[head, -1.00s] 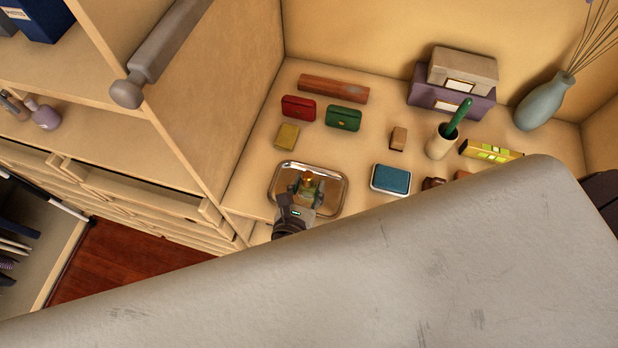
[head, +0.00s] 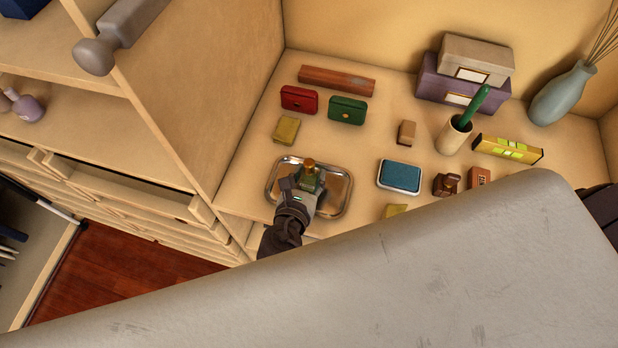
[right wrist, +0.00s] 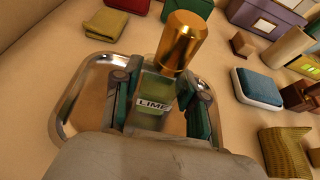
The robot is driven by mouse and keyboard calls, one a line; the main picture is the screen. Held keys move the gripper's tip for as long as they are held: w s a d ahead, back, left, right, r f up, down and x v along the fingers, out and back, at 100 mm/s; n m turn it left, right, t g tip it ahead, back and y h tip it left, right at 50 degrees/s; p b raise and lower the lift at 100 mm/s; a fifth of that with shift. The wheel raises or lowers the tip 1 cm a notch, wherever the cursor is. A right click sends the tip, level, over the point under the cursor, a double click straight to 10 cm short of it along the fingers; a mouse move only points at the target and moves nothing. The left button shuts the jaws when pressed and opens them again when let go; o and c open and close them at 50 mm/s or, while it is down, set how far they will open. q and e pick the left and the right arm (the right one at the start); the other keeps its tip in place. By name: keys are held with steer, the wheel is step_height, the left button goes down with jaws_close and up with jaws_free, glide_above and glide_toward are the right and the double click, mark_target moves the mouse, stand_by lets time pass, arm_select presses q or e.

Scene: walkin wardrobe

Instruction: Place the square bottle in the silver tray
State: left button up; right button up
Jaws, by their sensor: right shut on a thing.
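The square bottle (right wrist: 153,92) is green glass with a gold cap and a label reading LIME. My right gripper (right wrist: 158,108) is shut on it, one finger on each side. The bottle looks upright, and in the head view the bottle (head: 309,178) is over the silver tray (head: 339,203). The tray's shiny rim also shows around the gripper in the right wrist view (right wrist: 62,100). The bottle's base is hidden by the gripper, so I cannot tell whether it touches the tray. My left gripper is not in view.
Behind the tray lie a yellow folded cloth (head: 286,130), a red case (head: 299,99) and a green case (head: 347,110). A blue-topped tin (head: 400,176) is to the right. A cup (head: 452,137) stands farther right. A large grey surface covers the front of the head view.

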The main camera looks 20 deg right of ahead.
steer(key=o, duration=1.3)
steer(key=shift+c, duration=0.2)
steer(key=shift+s+a+r, duration=0.1)
steer(key=shift+s+r, duration=0.1)
steer(key=p+v, duration=0.6)
steer(key=v, duration=0.5)
steer(key=shift+s+a+p, duration=0.15)
steer(key=shift+p, duration=0.25)
